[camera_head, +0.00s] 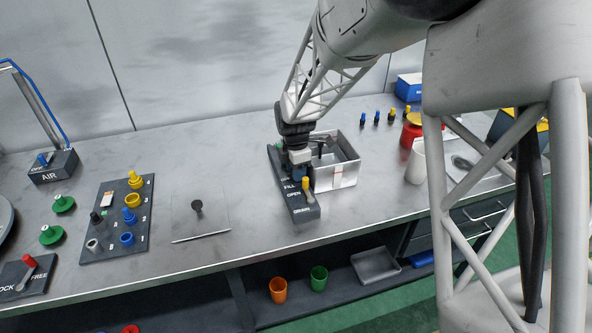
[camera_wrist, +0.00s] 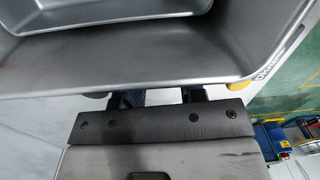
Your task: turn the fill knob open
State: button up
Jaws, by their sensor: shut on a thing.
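A dark control block (camera_head: 305,214) with the labels FILL, OPEN and DRAIN stands on the bench beside a metal basin (camera_head: 341,176). My gripper (camera_head: 298,171) points down over the block's FILL end. It is shut on the fill knob (camera_head: 297,173), a small blue part mostly hidden by the fingers. The knob's turn angle cannot be told. A yellow knob (camera_head: 307,184) stands just in front, near the DRAIN label. In the wrist view, the basin (camera_wrist: 130,60) fills the upper part, and the gripper's dark mount bar hides the grip.
A dark tray with coloured pieces (camera_head: 115,240) and a plate with a black knob (camera_head: 200,225) lie to the left. A white cup (camera_head: 416,162) and a red container (camera_head: 411,132) stand right of the basin. The bench front just left of the block is clear.

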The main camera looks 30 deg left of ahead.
jog(key=shift+m, duration=1.1)
jog(key=o, duration=0.9)
jog(key=shift+o, duration=0.2)
jog(key=shift+r, duration=0.1)
jog(key=shift+w+a+r, duration=0.1)
jog(key=shift+w+r, duration=0.05)
jog(key=shift+r, duration=3.65)
